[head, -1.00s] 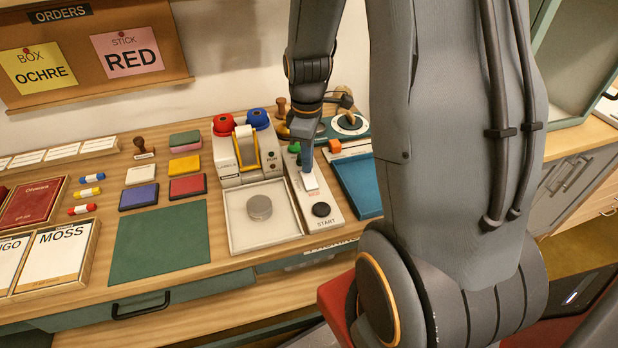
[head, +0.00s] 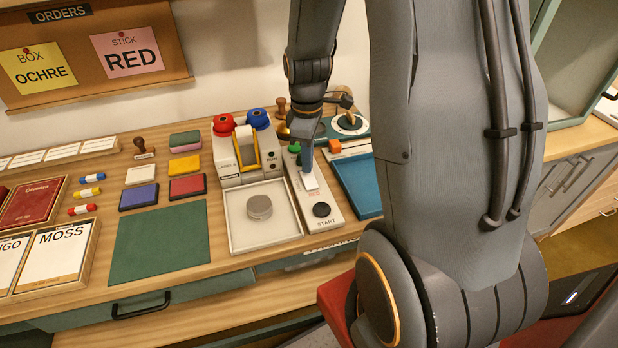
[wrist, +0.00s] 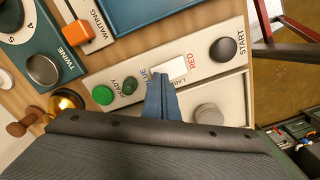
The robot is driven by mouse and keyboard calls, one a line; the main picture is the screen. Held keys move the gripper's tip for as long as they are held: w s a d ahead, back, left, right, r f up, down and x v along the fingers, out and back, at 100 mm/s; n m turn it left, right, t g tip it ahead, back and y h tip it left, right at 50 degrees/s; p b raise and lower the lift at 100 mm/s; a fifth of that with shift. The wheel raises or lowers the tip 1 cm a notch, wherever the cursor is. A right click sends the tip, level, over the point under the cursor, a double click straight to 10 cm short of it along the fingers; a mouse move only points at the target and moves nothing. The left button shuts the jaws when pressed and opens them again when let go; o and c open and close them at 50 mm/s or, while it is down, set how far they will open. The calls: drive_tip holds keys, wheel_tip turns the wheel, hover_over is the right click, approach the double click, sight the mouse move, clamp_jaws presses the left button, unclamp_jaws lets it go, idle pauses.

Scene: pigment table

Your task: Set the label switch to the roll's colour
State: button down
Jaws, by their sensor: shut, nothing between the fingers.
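The label switch (head: 311,182) is a white piece on the pale panel, right of the label machine (head: 248,160). In the wrist view the white switch (wrist: 171,68) lies between the words BLUE and RED. My gripper (head: 307,170) points down at the switch's far end. In the wrist view my gripper (wrist: 157,82) has its blue fingers together at the BLUE end, partly covering that word. I cannot tell whether they touch the switch. A red roll (head: 223,124) and a blue roll (head: 258,118) sit on top of the label machine. The pinned stick note (head: 127,52) reads RED.
A black START button (head: 321,210) and a green READY button (wrist: 103,95) are on the same panel. A pale tray (head: 235,235) with a grey round piece lies to the left. A blue tray (head: 358,185) lies to the right. A brass object (wrist: 65,103) is near my gripper.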

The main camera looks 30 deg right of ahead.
drive_tip(key=shift+f+b, duration=0.35)
drive_tip(key=shift+f, duration=0.45)
idle(0.6)
wheel_tip(320, 180, up, 7)
drive_tip(key=p, duration=0.6)
idle(0.4)
idle(0.4)
